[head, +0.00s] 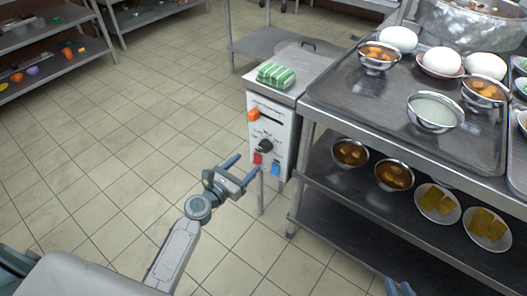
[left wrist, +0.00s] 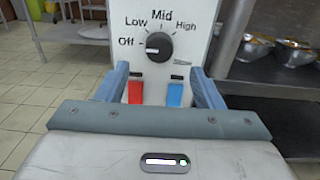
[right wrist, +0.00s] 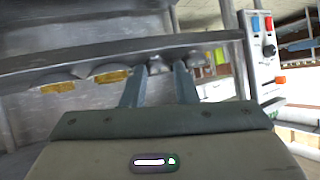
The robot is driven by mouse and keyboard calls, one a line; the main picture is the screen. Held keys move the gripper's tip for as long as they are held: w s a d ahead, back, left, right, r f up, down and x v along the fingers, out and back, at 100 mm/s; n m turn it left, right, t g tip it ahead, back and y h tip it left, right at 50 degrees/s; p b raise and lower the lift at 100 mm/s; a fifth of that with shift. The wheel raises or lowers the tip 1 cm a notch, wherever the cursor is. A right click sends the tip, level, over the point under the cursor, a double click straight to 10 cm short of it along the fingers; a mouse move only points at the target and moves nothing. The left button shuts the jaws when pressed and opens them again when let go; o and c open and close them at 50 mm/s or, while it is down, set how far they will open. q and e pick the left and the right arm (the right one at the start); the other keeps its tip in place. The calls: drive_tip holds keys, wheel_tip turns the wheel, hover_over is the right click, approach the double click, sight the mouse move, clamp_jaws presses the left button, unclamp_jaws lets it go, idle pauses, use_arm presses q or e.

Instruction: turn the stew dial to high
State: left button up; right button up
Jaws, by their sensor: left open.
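The stew dial (left wrist: 158,45) is a round black knob on a white control panel (left wrist: 190,25), with Off, Low, Mid and High printed around it. Its pale mark seems to point left, towards Off. The head view also shows the dial (head: 265,146) on the panel's front. My left gripper (head: 243,167) is open and empty, in front of and below the dial, apart from it. In the left wrist view its fingers (left wrist: 160,85) frame the red and blue switches under the dial. My right gripper (right wrist: 157,72) looks open and empty, near the lower shelf.
A red switch (head: 257,159) and a blue switch (head: 275,168) sit below the dial; an orange lever (head: 253,114) is above it. A green-striped cloth (head: 276,75) lies on top. A steel table (head: 330,95) with bowls stands to the right. The floor at left is clear.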

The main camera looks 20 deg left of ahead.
sight(263, 148)
use_arm(q)
drive_tip(key=x, duration=0.8)
drive_tip(key=shift+w+f, duration=0.1)
drive_tip(key=shift+w, duration=0.1)
drive_tip(key=c, duration=1)
